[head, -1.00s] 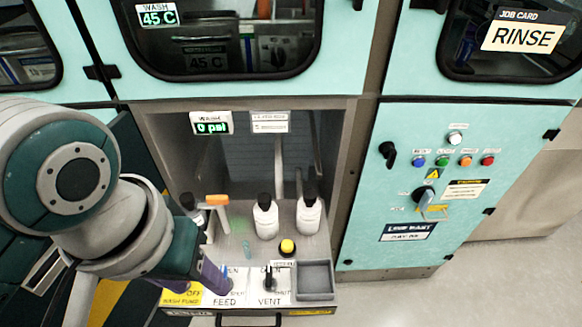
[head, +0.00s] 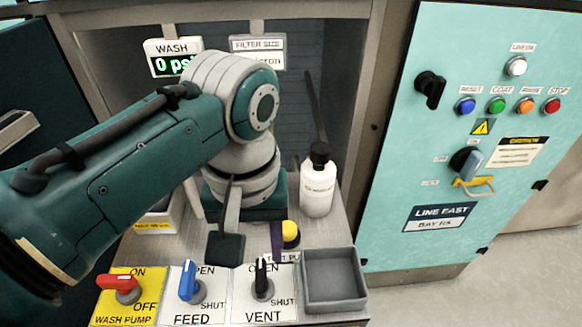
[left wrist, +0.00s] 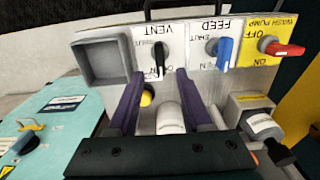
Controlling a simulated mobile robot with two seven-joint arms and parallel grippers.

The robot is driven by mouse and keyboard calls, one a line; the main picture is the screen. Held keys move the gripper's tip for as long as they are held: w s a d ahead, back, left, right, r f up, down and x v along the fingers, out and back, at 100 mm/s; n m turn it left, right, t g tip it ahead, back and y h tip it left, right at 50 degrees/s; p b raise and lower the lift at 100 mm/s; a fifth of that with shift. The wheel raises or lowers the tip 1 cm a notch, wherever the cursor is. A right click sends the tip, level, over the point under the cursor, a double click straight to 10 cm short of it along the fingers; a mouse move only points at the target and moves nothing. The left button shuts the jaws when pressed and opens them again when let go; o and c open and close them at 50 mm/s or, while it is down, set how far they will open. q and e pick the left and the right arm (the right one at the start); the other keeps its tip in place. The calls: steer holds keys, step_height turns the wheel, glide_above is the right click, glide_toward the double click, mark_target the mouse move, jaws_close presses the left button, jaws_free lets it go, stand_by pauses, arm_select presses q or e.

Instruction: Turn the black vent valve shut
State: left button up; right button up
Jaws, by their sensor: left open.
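The black vent valve (head: 263,280) sits on a white VENT plate (head: 248,306) at the front of the bench. Its handle points up the picture toward OPEN; SHUT is at lower right. My left gripper (head: 252,246) is open and empty, just behind the valve in the head view. In the left wrist view, the gripper's purple fingers (left wrist: 160,76) stand apart, with the black handle (left wrist: 158,60) lined up between their tips. I see no clear contact. My right gripper is in neither view.
The blue FEED valve (head: 188,282) and red WASH PUMP switch (head: 122,284) are to the left. A grey tray (head: 334,300) is close on the right. A yellow button (head: 291,234) and a white bottle (head: 318,185) stand behind.

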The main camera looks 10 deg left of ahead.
mark_target(260, 274)
arm_select(q)
step_height(260, 274, down, 7)
steer(key=b, duration=0.2)
steer(key=shift+r+b, duration=0.2)
steer(key=shift+b, duration=0.15)
steer(key=shift+c, duration=0.3)
jaws_close()
